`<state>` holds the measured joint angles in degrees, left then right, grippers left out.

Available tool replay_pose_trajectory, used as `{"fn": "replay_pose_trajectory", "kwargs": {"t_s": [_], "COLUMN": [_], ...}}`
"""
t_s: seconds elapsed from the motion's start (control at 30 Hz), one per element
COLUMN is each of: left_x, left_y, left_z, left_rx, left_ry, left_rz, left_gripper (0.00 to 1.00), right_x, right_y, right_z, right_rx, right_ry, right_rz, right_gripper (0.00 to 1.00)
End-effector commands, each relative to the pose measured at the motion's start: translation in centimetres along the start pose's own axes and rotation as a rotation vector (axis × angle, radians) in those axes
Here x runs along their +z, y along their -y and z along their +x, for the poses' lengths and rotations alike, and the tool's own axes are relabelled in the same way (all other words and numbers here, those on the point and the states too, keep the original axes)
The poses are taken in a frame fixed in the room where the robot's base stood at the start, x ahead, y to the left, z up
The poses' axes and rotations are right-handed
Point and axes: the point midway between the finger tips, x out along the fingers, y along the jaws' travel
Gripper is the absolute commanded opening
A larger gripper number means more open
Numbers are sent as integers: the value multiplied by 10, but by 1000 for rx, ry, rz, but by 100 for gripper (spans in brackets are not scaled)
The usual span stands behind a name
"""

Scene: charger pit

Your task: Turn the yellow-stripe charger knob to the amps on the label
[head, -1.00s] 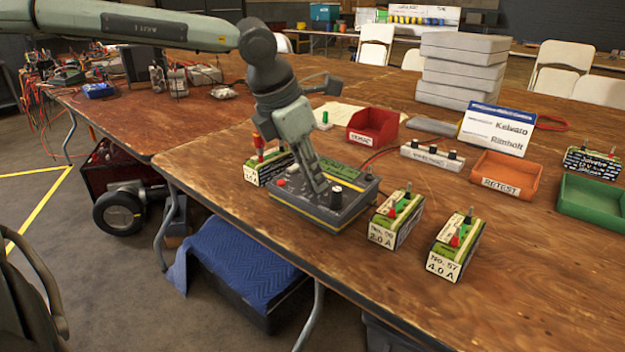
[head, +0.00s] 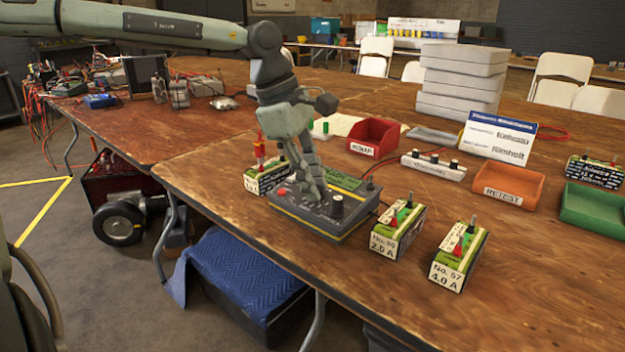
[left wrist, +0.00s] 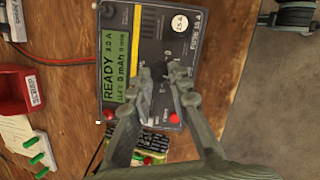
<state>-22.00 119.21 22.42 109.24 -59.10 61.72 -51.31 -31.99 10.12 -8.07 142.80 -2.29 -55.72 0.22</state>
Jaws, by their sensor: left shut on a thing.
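The charger (head: 318,222) is a dark box with a yellow stripe along its edge, on the near table. In the left wrist view its yellow stripe (left wrist: 136,45) runs beside a green screen (left wrist: 115,70) reading READY, an amps figure too blurred to be sure of, and 0 mAh. My left gripper (head: 312,192) reaches down onto the charger's top. In the left wrist view its fingers (left wrist: 165,76) are shut on a dark knob, which they mostly hide.
Battery packs labelled 2.0 A (head: 397,232) and 4.0 A (head: 459,257) stand right of the charger. A red bin (head: 375,137), a power strip (head: 433,166) and an orange bin (head: 508,186) lie farther back.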

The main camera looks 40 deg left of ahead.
Motion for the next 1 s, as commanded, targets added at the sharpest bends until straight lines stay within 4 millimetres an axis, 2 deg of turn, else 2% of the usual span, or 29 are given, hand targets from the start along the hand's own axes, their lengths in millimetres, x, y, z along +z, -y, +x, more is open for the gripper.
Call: {"fn": "replay_pose_trajectory", "kwargs": {"t_s": [0.33,0.87,0.9,1.0], "left_x": [0,0,0,0], "left_y": [-1,-1,-1,-1], "left_z": [0,0,0,0], "left_rx": [-26,-30,-30,-30], "left_ry": [-1,-1,-1,-1], "left_rz": [129,147,147,147], "left_gripper": [0,0,23,35], "right_x": [3,4,4,4], "right_y": [-3,-3,-3,-3], "right_z": [0,0,0,0], "right_rx": [6,7,7,6], "right_ry": [14,16,16,16], "right_rz": [0,0,0,-1], "right_gripper": [40,40,40,40]}}
